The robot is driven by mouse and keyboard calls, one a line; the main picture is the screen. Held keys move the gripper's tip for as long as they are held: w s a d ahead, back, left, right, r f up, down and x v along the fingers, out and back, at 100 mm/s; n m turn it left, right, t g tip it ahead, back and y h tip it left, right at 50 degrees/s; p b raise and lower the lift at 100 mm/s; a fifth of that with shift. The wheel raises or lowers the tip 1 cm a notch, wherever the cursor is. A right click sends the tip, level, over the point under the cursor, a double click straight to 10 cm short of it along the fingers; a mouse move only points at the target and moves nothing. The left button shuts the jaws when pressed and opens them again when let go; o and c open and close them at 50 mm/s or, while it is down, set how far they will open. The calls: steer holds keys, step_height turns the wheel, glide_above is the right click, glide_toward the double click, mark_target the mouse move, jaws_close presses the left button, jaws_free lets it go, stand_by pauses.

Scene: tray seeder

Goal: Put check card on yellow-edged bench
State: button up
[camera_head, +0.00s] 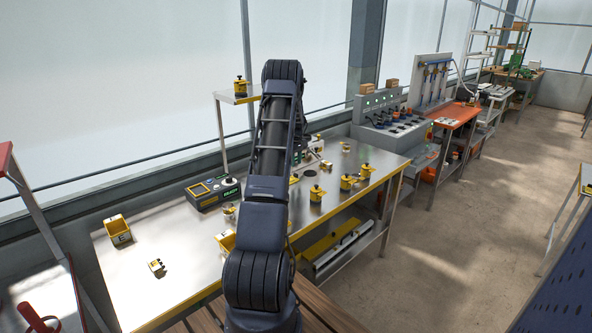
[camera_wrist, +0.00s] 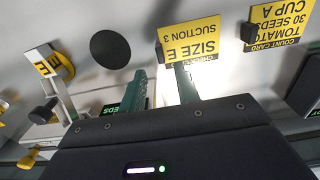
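A yellow card (camera_wrist: 188,40) shows upside down in the wrist view, reading "SIZE E", "SUCTION 3" and, partly cut off, a "check" line. My gripper (camera_wrist: 163,84) has two green fingers standing apart, with no object clearly seen between them. The right fingertip overlaps the card's near edge in the picture; I cannot tell whether they touch. The yellow-edged bench (camera_head: 134,271) fills the front of the head view, with a bare metal top at left. In the head view my arm hides my gripper, and I cannot make out the check card there.
A yellow count card (camera_wrist: 276,35) stands right of the check card. On the bench are a yellow bin (camera_head: 117,229), a small yellow-white piece (camera_head: 157,267), a black-yellow device (camera_head: 212,192) and several yellow-black knobbed pieces. A grey machine (camera_head: 392,125) stands beyond.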

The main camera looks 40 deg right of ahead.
step_height(320, 180, up, 6)
steer(key=shift+f, duration=0.15)
stand_by(0.6)
steer(key=a+r+t+h, duration=0.1)
steer(key=a+r, duration=1)
steer(key=a, duration=0.4)
steer(key=a+r, duration=1)
steer(key=a, duration=0.5)
steer(key=s+a+r+t, duration=0.1)
steer(key=s+a+r, duration=0.3)
steer(key=s+a, duration=0.6)
steer(key=s+a+r+t, duration=0.1)
steer(key=s+a+r, duration=0.35)
steer(key=a, duration=0.85)
steer(key=s+a+f, duration=0.2)
steer(key=s+a, duration=0.3)
steer(key=s, duration=0.3)
steer(key=s+a+f+t+y, duration=0.1)
steer(key=s+a+f, duration=0.2)
steer(key=s, duration=0.6)
steer(key=shift+a+f+t, duration=0.15)
steer(key=shift+a+t, duration=0.15)
steer(key=shift+a, duration=0.75)
